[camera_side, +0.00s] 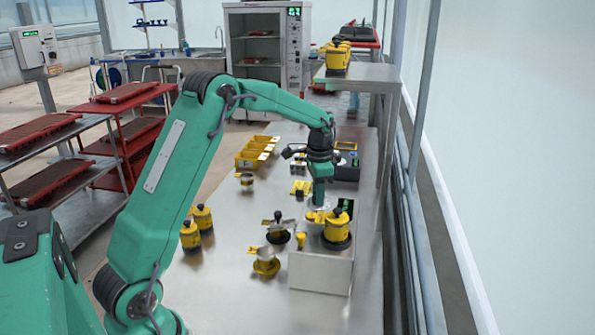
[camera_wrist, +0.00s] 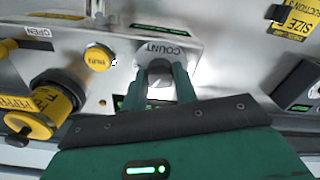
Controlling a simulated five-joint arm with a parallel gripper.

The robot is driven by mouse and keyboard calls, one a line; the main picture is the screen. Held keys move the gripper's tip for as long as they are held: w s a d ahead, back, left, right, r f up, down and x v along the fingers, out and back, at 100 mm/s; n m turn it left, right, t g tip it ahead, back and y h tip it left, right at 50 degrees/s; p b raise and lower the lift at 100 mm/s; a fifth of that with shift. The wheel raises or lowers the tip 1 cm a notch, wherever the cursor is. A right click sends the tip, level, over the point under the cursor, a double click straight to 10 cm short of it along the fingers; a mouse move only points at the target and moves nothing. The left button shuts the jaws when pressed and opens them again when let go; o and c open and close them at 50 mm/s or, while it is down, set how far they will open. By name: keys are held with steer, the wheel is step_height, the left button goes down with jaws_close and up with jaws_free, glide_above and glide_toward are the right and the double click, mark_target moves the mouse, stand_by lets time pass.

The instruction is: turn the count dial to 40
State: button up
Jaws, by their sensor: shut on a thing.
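The count dial (camera_wrist: 160,78) is a grey knob on the pale panel of the seeder (camera_wrist: 205,45), under a COUNT label (camera_wrist: 165,48). My gripper (camera_wrist: 162,90) has its two green fingers on either side of the dial, shut on it. The fingers and the steep angle hide most of the dial, so I cannot read its setting. A narrow green display (camera_wrist: 165,29) above the label is too small to read. In the side view my gripper (camera_side: 319,203) points down behind the seeder box (camera_side: 320,273), and the dial is hidden there.
A yellow round button (camera_wrist: 98,57) sits left of the dial. A black and yellow canister (camera_side: 337,228) stands on the seeder box. Several small yellow-labelled parts, yellow bins (camera_side: 250,158) and two yellow canisters (camera_side: 190,235) stand on the bench (camera_side: 230,300). Its front is mostly clear.

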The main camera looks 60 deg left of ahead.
steer(key=shift+r, duration=0.15)
steer(key=o, duration=1)
steer(key=shift+c, duration=0.2)
steer(key=shift+r, duration=3.85)
